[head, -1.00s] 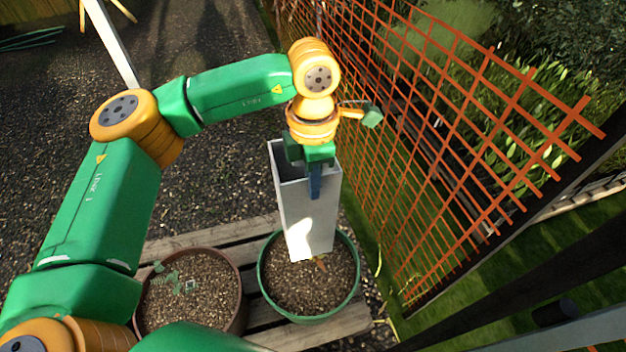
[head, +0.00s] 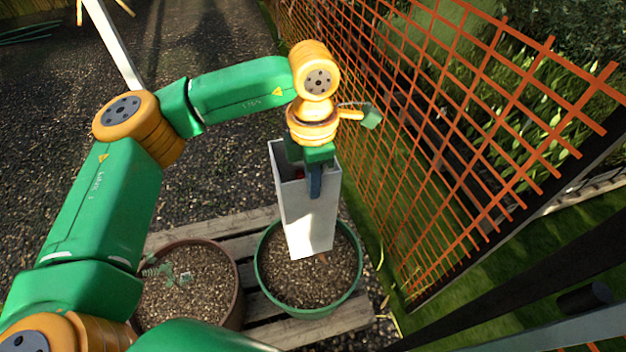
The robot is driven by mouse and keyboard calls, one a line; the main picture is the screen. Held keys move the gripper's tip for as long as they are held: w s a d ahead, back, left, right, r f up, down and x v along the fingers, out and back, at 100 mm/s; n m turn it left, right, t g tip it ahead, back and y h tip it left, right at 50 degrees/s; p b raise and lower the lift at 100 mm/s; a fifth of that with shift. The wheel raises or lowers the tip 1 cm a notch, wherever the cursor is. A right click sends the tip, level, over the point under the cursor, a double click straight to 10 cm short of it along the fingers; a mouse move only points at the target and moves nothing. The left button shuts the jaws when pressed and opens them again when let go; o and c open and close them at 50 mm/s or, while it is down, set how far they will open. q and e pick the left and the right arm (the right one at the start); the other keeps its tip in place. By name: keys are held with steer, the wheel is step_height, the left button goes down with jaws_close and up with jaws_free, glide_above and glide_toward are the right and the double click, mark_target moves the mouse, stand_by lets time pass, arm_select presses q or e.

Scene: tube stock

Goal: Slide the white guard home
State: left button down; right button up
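The white guard (head: 308,225) is a tall, hollow, open-topped box with four flat sides. It is nearly upright over the soil of the green-rimmed pot (head: 266,285). I cannot tell whether its lower end touches the soil. My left gripper (head: 314,185) is at the guard's top, with one dark blue finger against the outside of the near wall. The other finger is hidden, and the gripper looks shut on that wall. A small orange-brown bit (head: 322,258) shows at the guard's foot; any plant inside is hidden. My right gripper is not in view.
A brown pot (head: 240,310) with a small leafy plant (head: 170,272) stands to the left. Both pots are on a slatted wooden pallet (head: 262,308). An orange mesh fence (head: 450,150) rises close on the right. Dark gravel lies open behind and to the left.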

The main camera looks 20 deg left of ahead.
arm_select(q)
steer(key=b, duration=0.6)
glide_above(313, 224)
steer(key=shift+w+f, duration=0.1)
steer(key=shift+f, duration=3.55)
steer(key=shift+f+b, duration=3)
steer(key=shift+f, duration=0.35)
steer(key=shift+r, duration=0.1)
steer(key=c, duration=1)
jaws_free()
steer(key=shift+o, duration=0.2)
